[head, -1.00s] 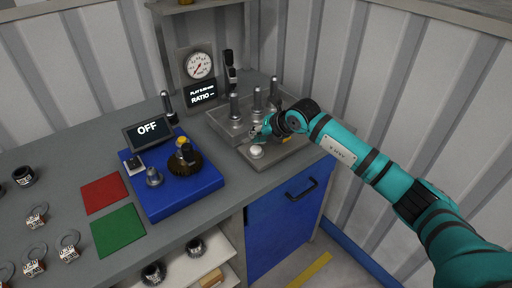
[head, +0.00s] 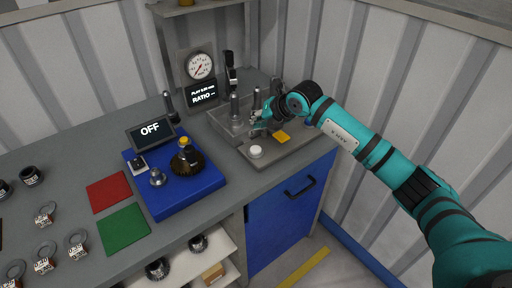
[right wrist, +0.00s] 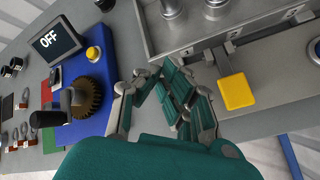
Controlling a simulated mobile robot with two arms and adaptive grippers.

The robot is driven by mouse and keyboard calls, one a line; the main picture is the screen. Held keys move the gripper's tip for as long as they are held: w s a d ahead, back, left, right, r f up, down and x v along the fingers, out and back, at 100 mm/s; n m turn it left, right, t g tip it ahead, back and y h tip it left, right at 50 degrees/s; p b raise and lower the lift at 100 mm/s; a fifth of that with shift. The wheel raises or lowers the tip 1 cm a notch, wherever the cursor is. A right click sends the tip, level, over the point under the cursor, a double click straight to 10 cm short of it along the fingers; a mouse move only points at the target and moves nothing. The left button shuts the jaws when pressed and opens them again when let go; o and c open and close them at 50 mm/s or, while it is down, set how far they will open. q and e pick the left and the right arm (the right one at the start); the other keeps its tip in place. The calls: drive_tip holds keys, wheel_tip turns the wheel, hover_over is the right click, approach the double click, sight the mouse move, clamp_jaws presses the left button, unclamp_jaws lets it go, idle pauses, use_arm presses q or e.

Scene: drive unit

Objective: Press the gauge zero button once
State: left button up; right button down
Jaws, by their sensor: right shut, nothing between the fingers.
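A white round button (head: 255,152) sits on the front of a grey fixture plate (head: 284,151). A yellow square pad (head: 282,137) lies to its right on the same plate and also shows in the right wrist view (right wrist: 237,92). No label shows which one is the gauge zero button. A round dial gauge (head: 200,66) stands at the back. My right gripper (head: 258,126) is shut and empty, just behind the white button and left of the yellow pad. It also shows in the right wrist view (right wrist: 165,100), where I cannot make out the white button. My left gripper is out of view.
Several metal posts stand in a grey tray (head: 225,127) close behind my right gripper. A blue unit (head: 200,190) with a gear and an OFF display (head: 150,130) is to the left. Red (head: 108,192) and green (head: 123,230) mats lie on the bench.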

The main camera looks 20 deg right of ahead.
wheel_tip(320, 180, up, 10)
drive_tip(key=p, duration=0.5)
